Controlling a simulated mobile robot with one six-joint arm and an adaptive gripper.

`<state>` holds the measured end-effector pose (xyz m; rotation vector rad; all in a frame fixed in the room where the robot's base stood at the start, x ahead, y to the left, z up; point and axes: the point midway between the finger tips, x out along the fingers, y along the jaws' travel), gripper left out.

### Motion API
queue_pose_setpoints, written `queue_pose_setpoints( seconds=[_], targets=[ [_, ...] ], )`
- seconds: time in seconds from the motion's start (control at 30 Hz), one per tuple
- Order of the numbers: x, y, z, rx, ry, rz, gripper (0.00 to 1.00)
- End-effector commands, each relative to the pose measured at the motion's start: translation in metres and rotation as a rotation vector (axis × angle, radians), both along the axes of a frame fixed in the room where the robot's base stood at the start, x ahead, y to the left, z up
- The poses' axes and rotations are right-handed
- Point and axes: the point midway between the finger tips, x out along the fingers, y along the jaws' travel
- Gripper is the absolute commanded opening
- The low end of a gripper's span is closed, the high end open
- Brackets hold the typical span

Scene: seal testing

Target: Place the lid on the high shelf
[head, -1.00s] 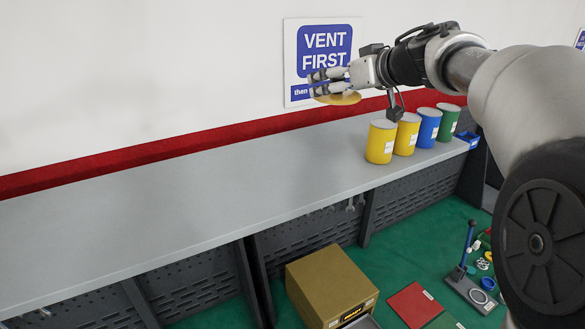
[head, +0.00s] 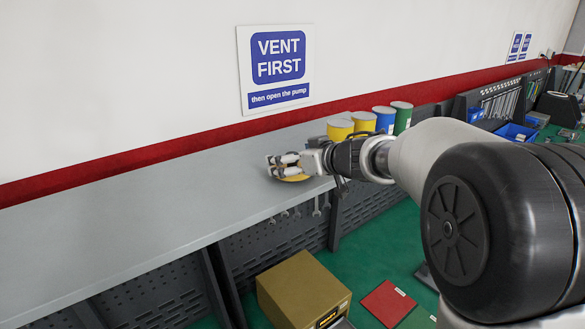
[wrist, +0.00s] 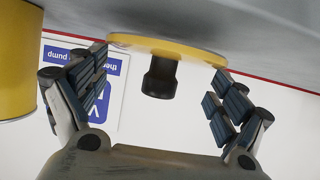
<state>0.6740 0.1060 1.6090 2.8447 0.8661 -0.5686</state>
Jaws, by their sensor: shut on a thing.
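The lid (head: 293,179) is a thin yellow disc held in my gripper (head: 280,165) near the front of the long grey shelf (head: 130,214). In the wrist view, the lid (wrist: 190,48) shows its rim between the fingers, with a black knob (wrist: 160,78) pointing toward the palm. My gripper (wrist: 160,66) is shut on the lid, one finger on each side. The grey surface (wrist: 230,18) is close behind the lid in the wrist view. I cannot tell whether the lid touches the shelf.
Two yellow cans (head: 340,129), a blue can (head: 384,120) and a green can (head: 402,117) stand on the shelf beyond my gripper. Wrenches (head: 317,206) hang below the front edge. The shelf is bare to the left.

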Motion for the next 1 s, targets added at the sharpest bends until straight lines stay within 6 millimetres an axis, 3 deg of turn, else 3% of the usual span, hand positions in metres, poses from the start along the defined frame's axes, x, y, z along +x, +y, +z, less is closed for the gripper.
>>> queue_pose_setpoints(
  seconds=[0.1, 0.5, 0.53, 0.67, 1.0],
  targets=[
    [0.0003, 0.0001, -0.0108, 0.001, -0.004, -0.001, 0.49],
    [0.0002, 0.0, -0.0143, 0.002, -0.003, 0.0, 0.49],
    [0.0002, 0.0, -0.0153, 0.001, -0.002, 0.0, 0.92],
    [0.0001, 0.0, -0.0151, 0.001, -0.002, 0.0, 1.0],
    [0.0001, 0.0, -0.0146, 0.0, -0.002, 0.0, 1.0]
  ],
)
